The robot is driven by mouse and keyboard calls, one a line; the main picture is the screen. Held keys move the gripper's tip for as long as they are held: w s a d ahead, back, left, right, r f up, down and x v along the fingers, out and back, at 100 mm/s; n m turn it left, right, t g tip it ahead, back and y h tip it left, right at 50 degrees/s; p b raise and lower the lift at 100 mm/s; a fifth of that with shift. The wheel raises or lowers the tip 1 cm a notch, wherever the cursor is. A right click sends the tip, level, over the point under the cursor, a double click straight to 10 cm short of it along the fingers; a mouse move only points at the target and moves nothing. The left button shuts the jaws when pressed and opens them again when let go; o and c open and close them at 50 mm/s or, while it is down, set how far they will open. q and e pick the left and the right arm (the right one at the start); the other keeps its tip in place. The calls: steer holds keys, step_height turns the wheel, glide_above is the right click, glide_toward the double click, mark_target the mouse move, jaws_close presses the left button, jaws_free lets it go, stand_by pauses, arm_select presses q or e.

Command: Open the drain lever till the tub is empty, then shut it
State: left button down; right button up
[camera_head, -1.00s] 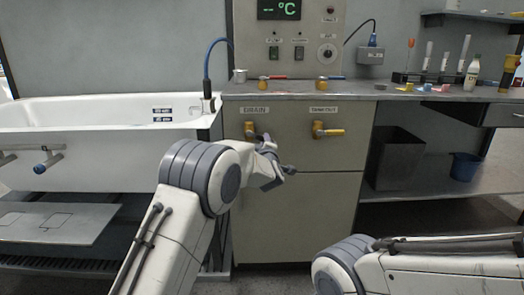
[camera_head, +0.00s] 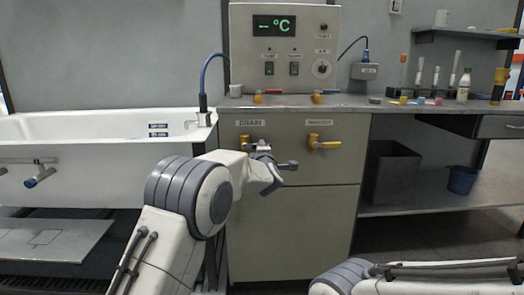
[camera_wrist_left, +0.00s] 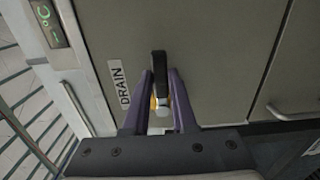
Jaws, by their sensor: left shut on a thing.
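The drain lever (camera_head: 245,141) is on the cabinet front under the DRAIN label, partly hidden behind my left gripper (camera_head: 263,147) in the head view. In the left wrist view, the lever (camera_wrist_left: 158,66) shows a black part and a yellow part between the purple fingers of my left gripper (camera_wrist_left: 160,78), which is shut on it. The white bathtub (camera_head: 80,152) stands left of the cabinet; its water level cannot be told. My right arm enters at the bottom right, with its gripper out of view.
A second yellow lever (camera_head: 324,144) sits right of the drain lever. The control panel (camera_head: 284,45) stands above the counter (camera_head: 350,104). Tubes and a bottle (camera_head: 464,85) stand at the right. A blue bucket (camera_head: 462,180) is on the lower shelf.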

arm_select(q)
steer(key=shift+a, duration=0.15)
steer(key=c, duration=0.7)
jaws_free()
steer(key=shift+s+d+p, duration=0.2)
steer(key=shift+s, duration=1.55)
steer(key=shift+s+d+p, duration=0.25)
steer(key=shift+s, duration=1.5)
steer(key=shift+s+d+p, duration=0.2)
steer(key=shift+s, duration=1.55)
